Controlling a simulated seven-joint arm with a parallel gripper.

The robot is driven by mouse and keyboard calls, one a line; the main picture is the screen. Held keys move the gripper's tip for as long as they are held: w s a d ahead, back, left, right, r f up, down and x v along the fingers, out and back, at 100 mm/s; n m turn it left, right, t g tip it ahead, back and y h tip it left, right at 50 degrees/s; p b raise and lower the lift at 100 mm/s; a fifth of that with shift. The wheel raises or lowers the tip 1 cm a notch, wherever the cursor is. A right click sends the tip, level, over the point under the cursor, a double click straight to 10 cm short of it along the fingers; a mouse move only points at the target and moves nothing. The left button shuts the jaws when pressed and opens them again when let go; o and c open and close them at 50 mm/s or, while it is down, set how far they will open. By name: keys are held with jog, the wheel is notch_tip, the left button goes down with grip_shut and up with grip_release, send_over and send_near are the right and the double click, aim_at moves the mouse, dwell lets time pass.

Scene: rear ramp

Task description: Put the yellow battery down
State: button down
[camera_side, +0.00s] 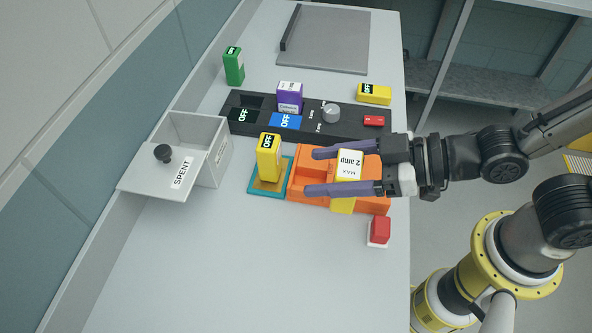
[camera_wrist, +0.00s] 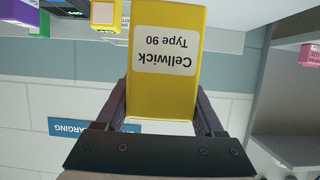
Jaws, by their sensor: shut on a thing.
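My gripper (camera_side: 312,172) is shut on a yellow battery (camera_side: 343,205) and holds it at the orange tray. In the side view its white label reads "2 amp MAX"; I cannot tell whether the battery touches the tray. In the wrist view the same battery (camera_wrist: 165,90) sits between the fingers (camera_wrist: 162,112), with an upside-down "Cellwick Type 90" label. The orange tray (camera_side: 378,205) is partly hidden by the fingers and battery. Another yellow battery (camera_side: 270,165) stands on a teal-edged pad (camera_side: 263,190), and a third (camera_side: 374,97) lies at the back right.
A black charger panel (camera_side: 345,125) behind holds a purple battery (camera_side: 289,97) and a dial. A green battery (camera_side: 234,66) stands back left. A SPENT bin (camera_side: 212,165) is at left, a red button (camera_side: 380,229) front right. A grey plate (camera_side: 330,45) lies at the back. The front table is clear.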

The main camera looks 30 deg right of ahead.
jog(key=shift+v, duration=0.8)
jog(key=shift+r, duration=0.1)
jog(key=shift+d, duration=0.15)
jog(key=w+a+r+m+t+h, duration=0.1)
jog(key=w+a+r+m+h, duration=0.2)
jog(key=w, duration=0.6)
jog(key=w+a+r+m+t+h, duration=0.1)
jog(key=w+a+r+t, duration=0.15)
jog(key=w+r, duration=0.5)
jog(key=shift+g, duration=0.25)
jog(key=shift+w+a+f, duration=1.65)
jog(key=shift+w+f, duration=0.9)
jog(key=shift+f, duration=0.2)
jog(key=shift+w+a+f, duration=1.65)
jog(key=shift+w+f, duration=0.95)
jog(key=shift+f, duration=0.15)
jog(key=shift+w+a+f, duration=1.65)
jog(key=shift+w+f, duration=0.9)
jog(key=shift+f, duration=0.2)
jog(key=shift+f, duration=0.6)
